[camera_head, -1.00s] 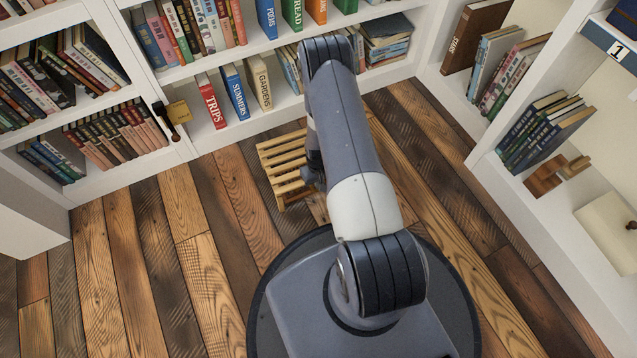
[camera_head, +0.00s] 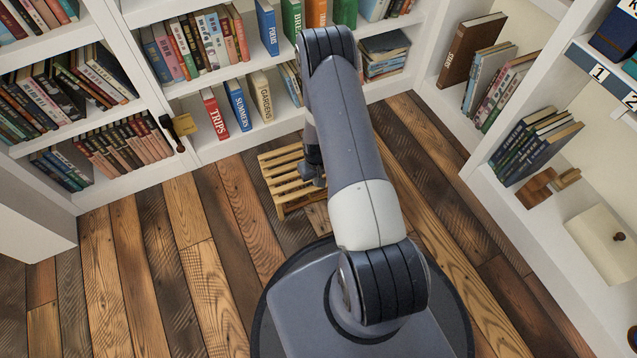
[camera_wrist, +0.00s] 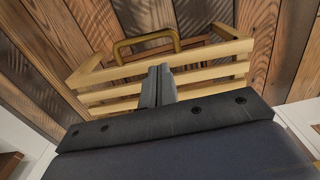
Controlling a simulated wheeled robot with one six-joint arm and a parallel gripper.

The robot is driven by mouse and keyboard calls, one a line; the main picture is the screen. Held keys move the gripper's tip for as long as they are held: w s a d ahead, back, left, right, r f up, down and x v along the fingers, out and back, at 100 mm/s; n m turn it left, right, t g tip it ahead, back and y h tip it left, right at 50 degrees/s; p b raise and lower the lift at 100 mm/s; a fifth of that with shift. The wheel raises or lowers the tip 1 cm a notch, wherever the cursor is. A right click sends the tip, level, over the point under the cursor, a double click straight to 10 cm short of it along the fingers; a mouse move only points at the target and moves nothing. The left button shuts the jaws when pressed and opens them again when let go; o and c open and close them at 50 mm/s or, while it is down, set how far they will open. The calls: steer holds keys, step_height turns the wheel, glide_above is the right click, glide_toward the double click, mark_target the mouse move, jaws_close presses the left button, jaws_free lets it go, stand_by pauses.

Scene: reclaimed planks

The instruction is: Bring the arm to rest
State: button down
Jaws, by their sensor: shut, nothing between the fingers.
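My gripper (camera_wrist: 158,84) shows in the wrist view with its two fingers together and nothing between them. In the head view my arm is raised and folded over my base, and its elbow hides part of the shelf behind. In that view only a dark part of the gripper end shows, beside the arm at the slatted wooden crate (camera_head: 282,185). The crate (camera_wrist: 215,48) lies beyond the fingertips in the wrist view, with a brass-coloured handle (camera_wrist: 146,40) at its far side. I cannot tell whether the fingers touch the crate.
White bookshelves stand at the back and at the right (camera_head: 478,180). Books titled TRIPS (camera_head: 216,115), SUMMERS (camera_head: 238,103) and GARDENS (camera_head: 262,97) stand on the low back shelf. A wooden object (camera_head: 548,184) and a cream box (camera_head: 603,240) sit on the right shelf. The plank floor at left (camera_head: 150,270) is clear.

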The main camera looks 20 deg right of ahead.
steer(key=shift+r, duration=0.4)
step_height(320, 180, down, 10)
steer(key=b, duration=0.5)
steer(key=shift+s, duration=0.35)
